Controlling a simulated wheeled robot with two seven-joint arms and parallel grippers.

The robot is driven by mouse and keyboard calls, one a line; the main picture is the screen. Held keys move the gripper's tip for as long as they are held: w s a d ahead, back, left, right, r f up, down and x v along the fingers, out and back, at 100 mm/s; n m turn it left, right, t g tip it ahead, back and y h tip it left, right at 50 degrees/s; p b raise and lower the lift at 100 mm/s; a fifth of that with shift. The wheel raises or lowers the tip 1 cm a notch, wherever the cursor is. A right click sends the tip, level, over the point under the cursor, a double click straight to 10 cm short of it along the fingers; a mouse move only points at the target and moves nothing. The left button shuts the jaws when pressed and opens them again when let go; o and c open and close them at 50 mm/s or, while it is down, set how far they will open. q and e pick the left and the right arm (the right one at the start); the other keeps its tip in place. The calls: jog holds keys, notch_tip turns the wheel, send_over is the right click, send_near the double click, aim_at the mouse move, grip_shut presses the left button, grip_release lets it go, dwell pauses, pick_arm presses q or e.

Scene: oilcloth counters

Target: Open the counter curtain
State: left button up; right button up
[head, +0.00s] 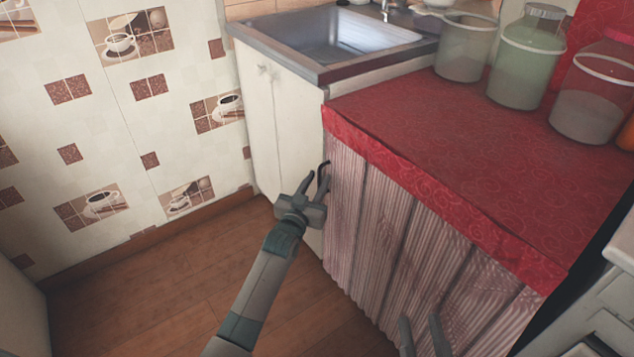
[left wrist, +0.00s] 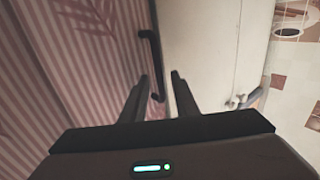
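The counter curtain (head: 400,250) is pink-striped cloth hanging in folds below the red countertop, and it covers the counter front. A black handle (head: 323,174) stands upright at its left edge; the handle also shows in the left wrist view (left wrist: 152,62). My left gripper (head: 315,187) is open at this handle. In the left wrist view its fingertips (left wrist: 159,77) are apart, and the handle's lower part appears between them. I cannot tell whether they touch it. My right gripper (head: 422,330) shows only its fingers at the bottom edge, apart and empty, in front of the curtain.
A white sink cabinet (head: 262,120) with a metal sink (head: 335,35) adjoins the counter on the left. Several glass jars (head: 527,60) stand on the red oilcloth (head: 440,120). A white appliance (head: 590,300) is at the lower right. The wooden floor (head: 170,280) at left is clear.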

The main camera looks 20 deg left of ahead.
pick_arm(q)
grip_shut()
dwell(1.3)
